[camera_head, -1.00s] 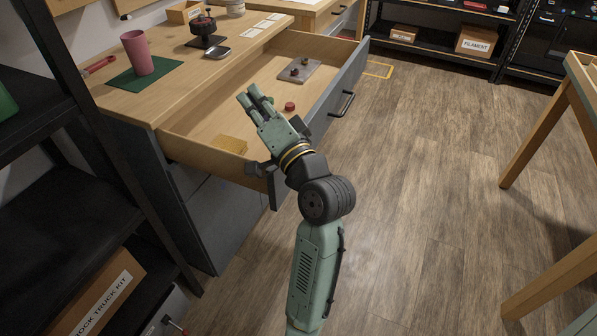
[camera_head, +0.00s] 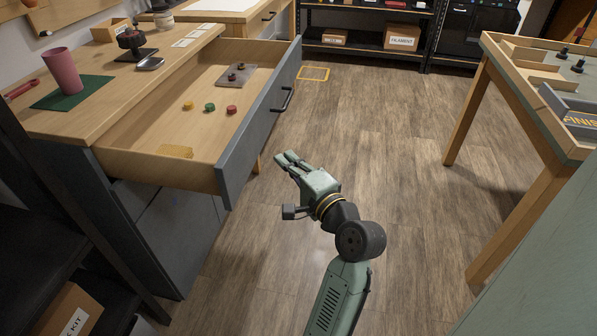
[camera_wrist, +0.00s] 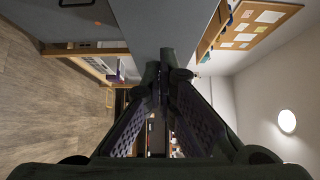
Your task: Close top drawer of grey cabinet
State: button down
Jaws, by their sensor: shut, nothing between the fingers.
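The grey cabinet (camera_head: 180,225) stands at the left with a wooden top. Its top drawer (camera_head: 205,120) is pulled far out, and its grey front (camera_head: 258,115) with a black handle (camera_head: 284,98) faces right. Inside lie a grey plate (camera_head: 236,76) and several small coloured round pieces, such as the green one (camera_head: 210,107). My gripper (camera_head: 286,160) is shut and empty, just outside the drawer front near its near end, apart from it in the head view. In the wrist view, the fingertips (camera_wrist: 159,62) meet in front of a grey panel.
A pink cup (camera_head: 63,71) on a green mat and a black stand (camera_head: 131,42) are on the cabinet top. A wooden table (camera_head: 462,120) stands at the right, and a dark shelf at the near left. The floor between is clear.

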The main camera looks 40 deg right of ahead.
aim_at(254, 142)
jog(key=w, duration=0.1)
jog(key=w+a, duration=0.1)
jog(key=w, duration=0.1)
jog(key=w+a+p, duration=0.1)
jog(key=w, duration=0.1)
jog(key=shift+w+a, duration=0.2)
jog(key=shift+a, duration=0.05)
